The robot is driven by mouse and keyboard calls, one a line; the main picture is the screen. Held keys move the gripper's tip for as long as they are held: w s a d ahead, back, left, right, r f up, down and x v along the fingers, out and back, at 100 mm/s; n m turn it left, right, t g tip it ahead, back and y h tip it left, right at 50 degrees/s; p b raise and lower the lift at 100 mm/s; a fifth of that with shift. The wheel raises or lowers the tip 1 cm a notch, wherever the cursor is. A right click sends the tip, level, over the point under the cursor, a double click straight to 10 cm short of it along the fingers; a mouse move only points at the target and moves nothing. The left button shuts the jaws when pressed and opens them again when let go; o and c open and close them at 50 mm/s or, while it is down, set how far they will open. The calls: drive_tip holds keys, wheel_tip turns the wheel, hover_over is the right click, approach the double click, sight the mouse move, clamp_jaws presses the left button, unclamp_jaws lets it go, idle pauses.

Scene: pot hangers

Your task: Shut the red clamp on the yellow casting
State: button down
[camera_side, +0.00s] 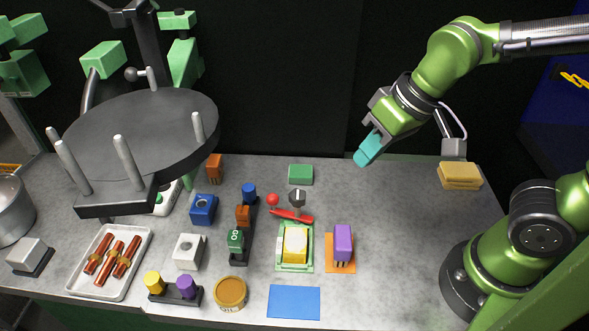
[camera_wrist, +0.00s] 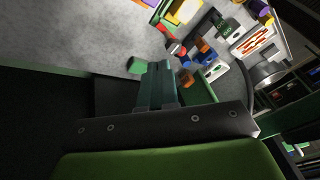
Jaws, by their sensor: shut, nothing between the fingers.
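The red clamp (camera_side: 292,215) is at the back edge of a light green fixture (camera_side: 283,266). Its red ball knob (camera_side: 273,199) is at the left, and a dark grey head (camera_side: 297,198) stands up behind the casting. The yellow casting (camera_side: 295,243) sits in the fixture, with a whitish block at its left side. The head appears clear of the casting's top. My gripper (camera_side: 366,157) has teal fingers, shut and empty, high above the back of the table, right of and well apart from the clamp. In the wrist view the fingers (camera_wrist: 157,65) point toward the table; the clamp is partly visible near the top.
A purple block (camera_side: 343,243) on an orange plate stands right of the fixture. A green block (camera_side: 300,174) lies behind the clamp. A dark rack with coloured blocks (camera_side: 236,240) is close on the left. A dark round pegged platform (camera_side: 140,130) overhangs the left side. The right-hand table is mostly clear.

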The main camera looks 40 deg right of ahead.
drive_tip(key=w+a+f+n+h, duration=0.1)
drive_tip(key=w+a+f+h, duration=0.2)
drive_tip(key=a, duration=0.6)
drive_tip(key=w+a+f+n+t+h, duration=0.1)
drive_tip(key=w+a+f+n+h, duration=0.1)
drive_tip(key=a, duration=0.7)
drive_tip(key=shift+w+a+f+t+h, duration=0.3)
drive_tip(key=shift+w+f+h, duration=0.2)
drive_tip(key=shift+w, duration=0.65)
